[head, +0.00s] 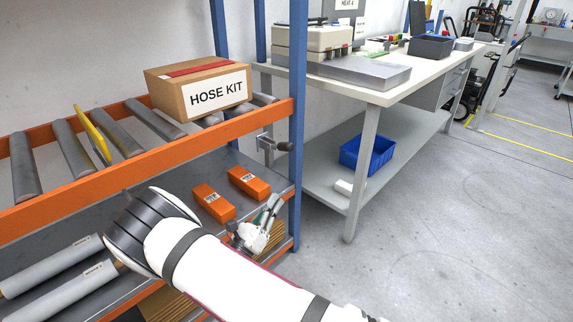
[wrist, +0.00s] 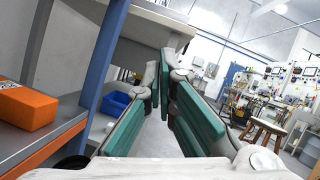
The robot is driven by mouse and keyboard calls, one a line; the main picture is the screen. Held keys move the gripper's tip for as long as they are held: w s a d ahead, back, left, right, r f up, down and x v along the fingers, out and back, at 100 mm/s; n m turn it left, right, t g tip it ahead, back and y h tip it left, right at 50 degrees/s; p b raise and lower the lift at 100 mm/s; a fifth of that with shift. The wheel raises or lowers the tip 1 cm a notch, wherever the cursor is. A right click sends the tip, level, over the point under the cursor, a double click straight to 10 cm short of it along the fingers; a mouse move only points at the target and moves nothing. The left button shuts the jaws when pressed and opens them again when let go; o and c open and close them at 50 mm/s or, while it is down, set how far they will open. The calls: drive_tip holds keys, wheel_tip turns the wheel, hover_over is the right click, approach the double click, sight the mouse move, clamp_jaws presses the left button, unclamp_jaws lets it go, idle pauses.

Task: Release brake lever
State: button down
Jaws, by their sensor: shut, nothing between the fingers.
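The lever (head: 283,146), a grey bar with a dark rounded knob, sticks out to the right from a bracket (head: 265,143) by the rack's blue front post. It is probably the brake lever, and it lies roughly level in the head view. My gripper (head: 274,203) is below it and a little to the left, in front of the lower shelf, apart from it in the picture. The gripper's teal-padded fingers are shut and empty. In the wrist view my gripper (wrist: 163,58) points past the post toward the workbench. A dark round shape (wrist: 72,166) at lower left may be the knob; I cannot tell.
The blue post (head: 298,120) and orange rack beam (head: 150,160) stand close to my arm. A HOSE KIT box (head: 200,92) and yellow plate (head: 92,132) sit on the rollers. Orange boxes (head: 249,183) lie below. The workbench (head: 385,97) is right; the floor before it is clear.

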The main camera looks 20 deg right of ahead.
sight(281, 147)
drive_tip(key=shift+d, duration=0.1)
drive_tip(key=w+d+r+b, duration=0.4)
drive_tip(key=w+d+r, duration=0.1)
drive_tip(key=w+r, duration=0.1)
drive_tip(key=shift+w+d+r, duration=0.25)
drive_tip(key=shift+d+r, duration=0.1)
drive_tip(key=shift+r, duration=0.55)
drive_tip(key=shift+r, duration=0.1)
